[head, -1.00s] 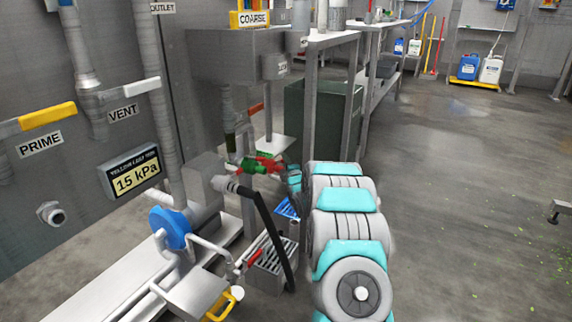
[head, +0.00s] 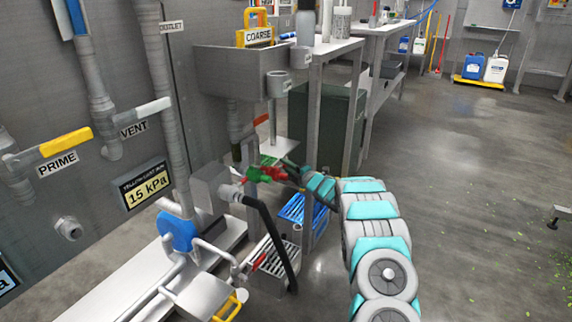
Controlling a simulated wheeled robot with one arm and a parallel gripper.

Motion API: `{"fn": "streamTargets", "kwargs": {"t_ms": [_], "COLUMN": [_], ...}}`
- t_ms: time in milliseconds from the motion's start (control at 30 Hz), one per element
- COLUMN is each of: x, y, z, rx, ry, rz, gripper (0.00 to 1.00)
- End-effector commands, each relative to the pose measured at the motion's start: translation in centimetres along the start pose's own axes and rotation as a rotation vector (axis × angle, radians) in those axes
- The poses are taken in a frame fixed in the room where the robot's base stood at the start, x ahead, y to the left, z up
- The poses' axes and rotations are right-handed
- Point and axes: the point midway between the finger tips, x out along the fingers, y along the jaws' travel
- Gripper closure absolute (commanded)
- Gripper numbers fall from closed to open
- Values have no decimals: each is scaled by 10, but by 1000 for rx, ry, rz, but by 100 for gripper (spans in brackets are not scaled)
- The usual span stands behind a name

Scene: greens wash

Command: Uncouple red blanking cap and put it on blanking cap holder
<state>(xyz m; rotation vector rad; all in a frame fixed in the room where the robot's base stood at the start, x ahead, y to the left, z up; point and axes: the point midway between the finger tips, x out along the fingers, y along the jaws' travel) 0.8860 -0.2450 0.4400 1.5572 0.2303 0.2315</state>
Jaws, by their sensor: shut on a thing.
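The red blanking cap (head: 267,174) is a small red piece beside green coupling parts (head: 268,160) on the pipework below the grey sink, in the middle of the head view. My gripper (head: 287,172) reaches in from the right and is shut on the red cap. The fingers are small, dark and partly hidden, so the exact grip is unclear. I cannot tell whether the cap is still joined to the pipe. I cannot pick out the blanking cap holder for certain.
A grey pump (head: 210,186) with a black hose (head: 270,238) stands left of the cap. A blue grated tray (head: 305,213) and a grey grated box (head: 277,262) are below. A bench post (head: 309,130) is close to my arm. Open floor lies to the right.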

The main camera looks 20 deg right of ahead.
Motion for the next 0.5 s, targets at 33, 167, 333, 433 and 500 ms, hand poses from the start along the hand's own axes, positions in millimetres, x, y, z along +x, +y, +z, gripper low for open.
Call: {"fn": "streamTargets", "kwargs": {"t_ms": [33, 167, 333, 433, 500], "x": [0, 0, 0, 0, 0], "y": [-2, -2, -2, -2, -2], "z": [-2, -2, -2, -2, -1], "rx": [0, 0, 0, 0, 0], "ry": [7, 8, 7, 6, 5], "rz": [-2, -3, -3, -3, -3], "gripper": [100, 100, 100, 74, 66]}}
